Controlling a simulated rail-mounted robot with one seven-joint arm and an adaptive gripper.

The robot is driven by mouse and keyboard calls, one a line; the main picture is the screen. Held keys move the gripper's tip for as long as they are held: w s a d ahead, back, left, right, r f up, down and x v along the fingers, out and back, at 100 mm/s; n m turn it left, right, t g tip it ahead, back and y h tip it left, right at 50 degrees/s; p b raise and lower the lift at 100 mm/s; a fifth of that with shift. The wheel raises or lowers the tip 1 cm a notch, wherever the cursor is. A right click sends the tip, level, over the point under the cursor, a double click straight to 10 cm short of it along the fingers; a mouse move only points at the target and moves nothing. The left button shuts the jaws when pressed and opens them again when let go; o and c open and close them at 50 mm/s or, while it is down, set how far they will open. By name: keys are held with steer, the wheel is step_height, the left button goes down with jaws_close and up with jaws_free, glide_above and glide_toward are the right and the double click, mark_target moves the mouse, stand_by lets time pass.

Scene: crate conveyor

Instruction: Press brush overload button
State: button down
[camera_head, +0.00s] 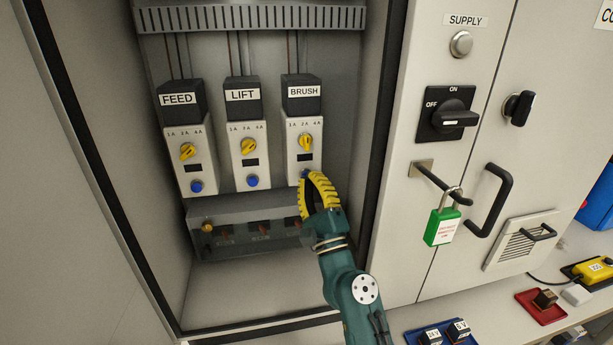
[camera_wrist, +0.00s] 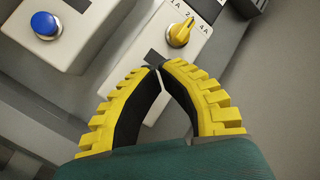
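The brush overload unit (camera_head: 304,143) is a white block under a black "BRUSH" label block (camera_head: 302,93), at the right of the row in the open cabinet. Its yellow dial (camera_head: 306,142) also shows in the wrist view (camera_wrist: 181,32).
The lift unit (camera_head: 249,150) and feed unit (camera_head: 189,155) stand to the left with their own blue buttons. A grey ledge (camera_head: 230,215) lies below. The cabinet's right panel carries a rotary switch (camera_head: 447,119), a green padlock (camera_head: 442,227) and a handle (camera_head: 492,200).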

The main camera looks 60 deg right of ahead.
steer(key=s+a+p, duration=0.1)
steer(key=a, duration=0.1)
steer(key=s+a+p, duration=0.1)
steer(key=s+a, duration=0.1)
steer(key=shift+p, duration=0.4)
stand_by(0.7)
steer(key=w+a+r+n+t+y+p, duration=0.1)
steer(key=w+a+r+n+t+y, duration=0.35)
steer(key=a+n+y, duration=0.5)
steer(key=w+a+r+n+t+y+p, duration=0.25)
steer(key=w+a+r+n+y, duration=0.3)
steer(key=a+n, duration=0.65)
steer(key=s+a+r+n+g+y+p, duration=0.1)
steer(key=s+a+r+n+g+y, duration=0.2)
steer(key=a+n, duration=0.45)
steer(key=s+a+r+n+p, duration=0.1)
steer(key=s+a+r+n, duration=0.3)
steer(key=a, duration=0.7)
step_height(320, 180, up, 38)
steer(key=p, duration=3.7)
steer(key=shift+w+d+r+h+p, duration=0.15)
steer(key=shift+d+r+h+p, duration=0.1)
steer(key=shift+d+h+p, duration=0.15)
